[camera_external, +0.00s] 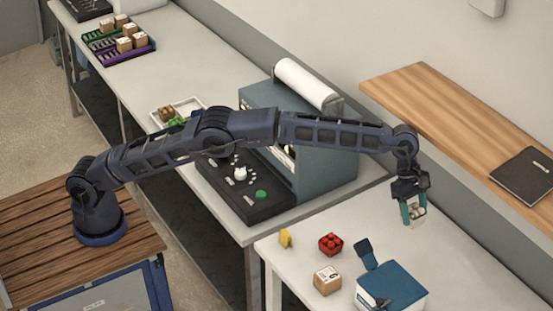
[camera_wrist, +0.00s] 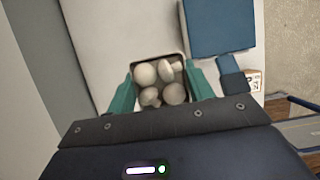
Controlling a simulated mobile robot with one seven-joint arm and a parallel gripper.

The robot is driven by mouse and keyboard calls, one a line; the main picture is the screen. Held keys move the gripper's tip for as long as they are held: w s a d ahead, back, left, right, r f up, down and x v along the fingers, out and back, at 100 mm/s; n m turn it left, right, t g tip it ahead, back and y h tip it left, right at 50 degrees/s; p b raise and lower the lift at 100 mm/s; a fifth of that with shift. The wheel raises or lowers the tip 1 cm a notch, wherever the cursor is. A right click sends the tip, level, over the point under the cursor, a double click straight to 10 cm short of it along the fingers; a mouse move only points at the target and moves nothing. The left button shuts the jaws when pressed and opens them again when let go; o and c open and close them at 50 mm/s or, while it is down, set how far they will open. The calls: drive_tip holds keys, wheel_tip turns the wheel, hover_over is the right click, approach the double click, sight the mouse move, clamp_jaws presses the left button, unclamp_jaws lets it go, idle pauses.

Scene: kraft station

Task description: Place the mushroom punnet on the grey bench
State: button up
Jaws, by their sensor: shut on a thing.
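The mushroom punnet (camera_wrist: 160,84) is a small tray holding several pale mushrooms. My gripper (camera_wrist: 162,88) is shut on it, with a teal finger on each side in the wrist view. In the external view my gripper (camera_external: 414,208) points down at the right, and the punnet (camera_external: 418,213) shows between its fingers. The grey bench (camera_external: 450,265) lies below, a pale surface at the lower right. The punnet appears to be held above the bench; the exact gap is hard to tell.
On the bench stand a blue box (camera_external: 393,287), a cardboard box (camera_external: 327,280), a red punnet (camera_external: 330,243) and a yellow item (camera_external: 285,238). A wooden shelf (camera_external: 440,100) with a dark notebook (camera_external: 525,174) runs along the wall. Bench space right of the blue box is clear.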

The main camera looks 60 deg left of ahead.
sight(403, 264)
wheel_tip(403, 264, down, 22)
drive_tip(key=shift+r, duration=0.15)
idle(0.4)
drive_tip(key=o, duration=1)
drive_tip(key=shift+c, duration=0.2)
